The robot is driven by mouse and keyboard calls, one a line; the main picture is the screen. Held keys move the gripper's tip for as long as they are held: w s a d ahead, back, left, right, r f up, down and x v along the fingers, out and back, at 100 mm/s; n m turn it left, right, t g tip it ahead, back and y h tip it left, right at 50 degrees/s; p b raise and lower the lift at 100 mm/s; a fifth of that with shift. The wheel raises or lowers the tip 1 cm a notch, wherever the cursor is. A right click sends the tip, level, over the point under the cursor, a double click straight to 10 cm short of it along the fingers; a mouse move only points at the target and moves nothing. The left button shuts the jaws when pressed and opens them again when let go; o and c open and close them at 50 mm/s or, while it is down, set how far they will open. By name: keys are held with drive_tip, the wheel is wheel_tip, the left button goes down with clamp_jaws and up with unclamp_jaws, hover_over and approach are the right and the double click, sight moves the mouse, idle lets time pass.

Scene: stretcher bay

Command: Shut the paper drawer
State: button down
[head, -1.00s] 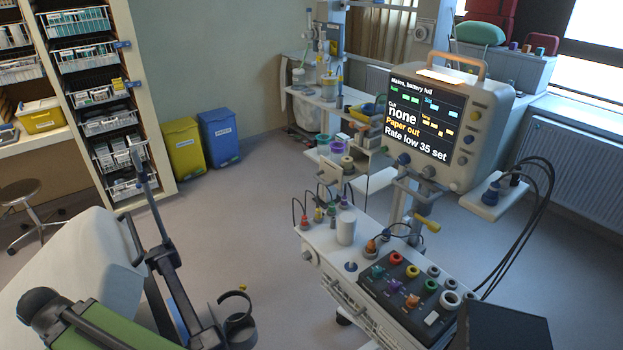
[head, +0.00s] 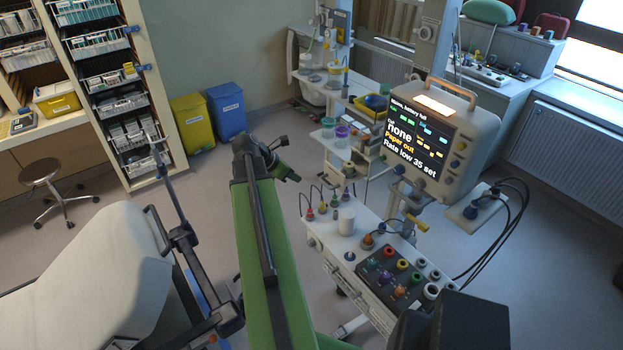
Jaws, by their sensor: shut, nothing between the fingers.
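The monitor (head: 448,140) stands on a wheeled cart (head: 385,300) right of centre. Its screen reads "Paper out" and "Rate low 35 set". I cannot make out the paper drawer for certain, or how far it stands out. My green arm reaches up the middle of the view, left of the cart. My gripper (head: 289,174) is at its far end, small and dark, over the floor and apart from the monitor and cart. It looks shut and holds nothing. My arm hides part of the floor beside the cart.
A stretcher (head: 95,265) with a dark rail is at the lower left. Yellow (head: 192,124) and blue (head: 227,110) bins stand by the wall. The cart top carries a black panel with coloured knobs (head: 395,275). Cables hang right of the monitor. Open floor lies behind my gripper.

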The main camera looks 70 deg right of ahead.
drive_tip(key=s+d+r+b+x, duration=0.1)
drive_tip(key=b+x, duration=0.7)
drive_tip(key=x, duration=0.4)
drive_tip(key=shift+s+d, duration=0.15)
drive_tip(key=shift+d, duration=0.4)
